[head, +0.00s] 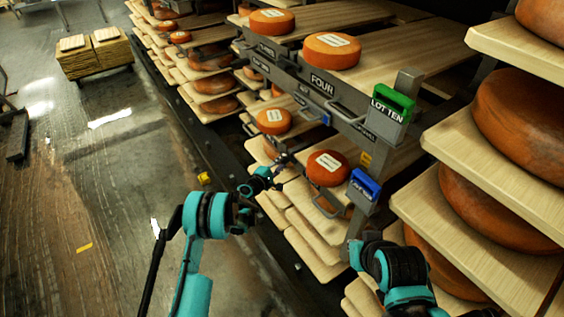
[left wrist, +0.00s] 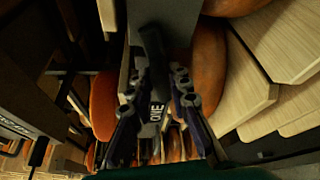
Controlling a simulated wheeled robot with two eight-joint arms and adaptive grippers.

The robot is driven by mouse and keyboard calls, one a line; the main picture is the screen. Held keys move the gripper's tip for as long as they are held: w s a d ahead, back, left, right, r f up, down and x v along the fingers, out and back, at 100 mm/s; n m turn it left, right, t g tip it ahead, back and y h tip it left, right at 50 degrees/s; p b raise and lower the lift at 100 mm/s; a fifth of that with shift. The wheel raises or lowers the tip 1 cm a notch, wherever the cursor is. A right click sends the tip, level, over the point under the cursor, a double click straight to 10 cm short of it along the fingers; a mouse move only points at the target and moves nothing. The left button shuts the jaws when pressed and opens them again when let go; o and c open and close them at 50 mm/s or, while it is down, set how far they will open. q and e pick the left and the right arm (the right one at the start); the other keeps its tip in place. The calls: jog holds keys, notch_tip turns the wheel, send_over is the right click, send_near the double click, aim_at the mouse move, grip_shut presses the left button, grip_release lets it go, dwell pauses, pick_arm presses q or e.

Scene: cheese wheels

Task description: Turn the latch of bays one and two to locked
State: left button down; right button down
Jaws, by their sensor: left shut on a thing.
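My left gripper (head: 279,163) reaches in at the lower shelf row of the rack. In the left wrist view its fingers (left wrist: 158,88) are closed around a dark latch handle (left wrist: 151,42), beside a plate marked ONE (left wrist: 155,112). Whether this latch is turned to locked cannot be told. The label of bay two is not readable in either view. My right gripper (head: 368,240) is near the rack's end post, below the blue sign; its fingers are mostly hidden, and no object is visible in it.
Orange cheese wheels sit on the shelves, two by the FOUR plate (head: 322,82). A green LOTTEN sign (head: 391,104) and a blue sign (head: 365,184) are on the end post. Large wheels on boards (head: 497,178) crowd the right.

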pick_arm(q)
jog(key=shift+f+m+t, duration=0.25)
jog(key=shift+m+t, duration=0.45)
jog(key=shift+m, duration=0.8)
jog(key=shift+s, duration=0.1)
jog(key=c, duration=1.5)
grip_release()
jog(key=v, duration=0.7)
jog(key=shift+s+a+f, duration=0.1)
jog(key=shift+s+a, duration=0.05)
